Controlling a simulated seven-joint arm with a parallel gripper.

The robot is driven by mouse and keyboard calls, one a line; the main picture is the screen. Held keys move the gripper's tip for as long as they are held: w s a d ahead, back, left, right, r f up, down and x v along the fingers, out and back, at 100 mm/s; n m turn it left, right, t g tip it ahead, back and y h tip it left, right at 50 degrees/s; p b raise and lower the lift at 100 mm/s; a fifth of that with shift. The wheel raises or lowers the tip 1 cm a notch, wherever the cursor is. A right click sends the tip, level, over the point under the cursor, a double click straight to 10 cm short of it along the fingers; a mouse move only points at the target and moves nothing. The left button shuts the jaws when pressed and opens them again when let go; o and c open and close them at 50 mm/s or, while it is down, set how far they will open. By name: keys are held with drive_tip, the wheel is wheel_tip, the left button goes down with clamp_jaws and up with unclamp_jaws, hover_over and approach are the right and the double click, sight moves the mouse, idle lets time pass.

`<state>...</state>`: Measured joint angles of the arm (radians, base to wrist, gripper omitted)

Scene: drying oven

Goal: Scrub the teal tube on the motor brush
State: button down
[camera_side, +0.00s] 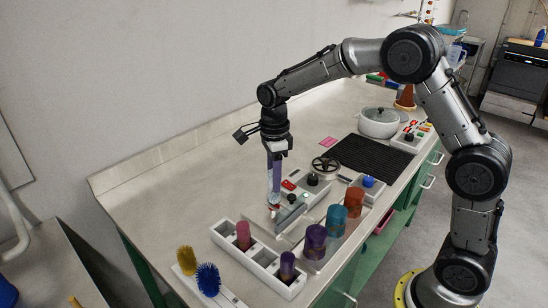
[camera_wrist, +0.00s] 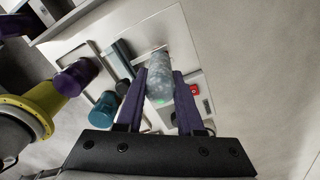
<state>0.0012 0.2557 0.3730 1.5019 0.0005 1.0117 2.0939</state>
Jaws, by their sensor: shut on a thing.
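My gripper (camera_side: 275,182) has long purple fingers and points down over the bench. In the side view the tube (camera_side: 276,194) hangs roughly upright at the fingertips, just left of a grey unit with red and green buttons (camera_side: 288,185). The red button (camera_wrist: 194,89) also shows in the wrist view, right of the fingers. I cannot make out the motor brush clearly; the tube and fingers cover the spot below them.
A white rack (camera_side: 259,257) holds a pink tube (camera_side: 243,234) and a purple tube (camera_side: 287,266). Purple (camera_side: 315,241), teal (camera_side: 336,219) and orange (camera_side: 353,202) cups stand right of it. Yellow (camera_side: 186,259) and blue (camera_side: 208,280) brushes stand front left. The bench's back left is clear.

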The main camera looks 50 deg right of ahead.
drive_tip(key=shift+f, duration=0.4)
idle(1.3)
drive_tip(key=shift+r, duration=1.05)
drive_tip(key=shift+r, duration=0.1)
idle(0.5)
drive_tip(key=shift+r, duration=4.2)
